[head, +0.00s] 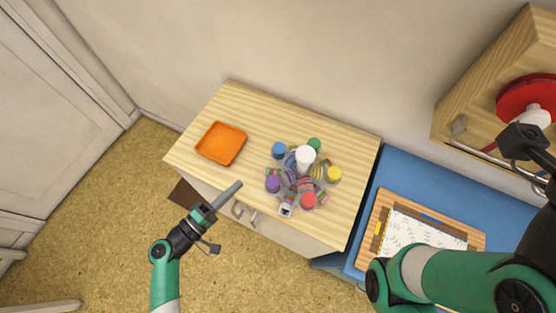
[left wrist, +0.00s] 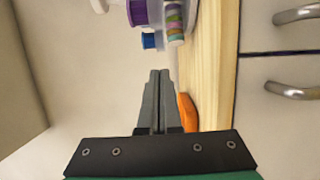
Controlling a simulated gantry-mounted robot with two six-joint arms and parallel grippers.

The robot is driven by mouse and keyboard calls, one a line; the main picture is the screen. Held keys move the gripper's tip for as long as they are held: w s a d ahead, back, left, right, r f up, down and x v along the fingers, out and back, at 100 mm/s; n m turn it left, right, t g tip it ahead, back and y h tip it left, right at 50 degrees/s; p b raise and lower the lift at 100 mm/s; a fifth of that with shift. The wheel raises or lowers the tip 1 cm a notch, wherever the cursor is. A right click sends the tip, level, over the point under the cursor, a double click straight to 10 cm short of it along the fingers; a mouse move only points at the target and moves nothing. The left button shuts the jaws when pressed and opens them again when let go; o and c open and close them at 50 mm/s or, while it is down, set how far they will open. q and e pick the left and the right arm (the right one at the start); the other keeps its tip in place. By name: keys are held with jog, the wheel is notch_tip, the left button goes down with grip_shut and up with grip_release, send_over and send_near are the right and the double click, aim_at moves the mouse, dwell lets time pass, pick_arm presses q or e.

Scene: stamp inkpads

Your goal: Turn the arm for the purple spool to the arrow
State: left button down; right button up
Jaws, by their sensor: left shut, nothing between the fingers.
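A cluster of coloured spools on arms stands around a white post (head: 305,157) on the wooden cabinet top. The purple spool (head: 272,184) sits at the cluster's left front; it also shows at the top of the left wrist view (left wrist: 146,12). A small pale block (head: 286,209) with a dark mark lies at the front of the cluster; I cannot tell whether it bears the arrow. My left gripper (head: 239,185) is shut and empty, left of the purple spool and apart from it. My right arm shows at the right, but its fingers do not.
An orange tray (head: 221,143) lies at the left of the cabinet top (head: 175,156). Blue (head: 279,149), green (head: 314,144), yellow (head: 334,174) and red (head: 308,200) spools surround the post. A clipboard (head: 376,226) lies on the blue surface at right.

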pick_arm(q)
jog(key=w+f+b, duration=0.1)
jog(key=b, duration=0.6)
jog(key=shift+d+f, duration=0.1)
jog(key=shift+d, duration=0.3)
jog(key=shift+w+d+r, duration=0.45)
jog(key=shift+w+d, duration=0.1)
jog(key=shift+w, duration=0.15)
jog(key=b+x, duration=0.1)
jog(key=x, duration=0.5)
jog(key=s, duration=0.1)
jog(key=s+d, duration=0.1)
jog(key=s, duration=0.1)
jog(key=shift+s+d+r+p, duration=0.1)
jog(key=shift+s+d+p, duration=0.05)
jog(key=shift+d+p, duration=0.2)
jog(key=shift+s+d, duration=0.1)
jog(key=shift+s, duration=0.05)
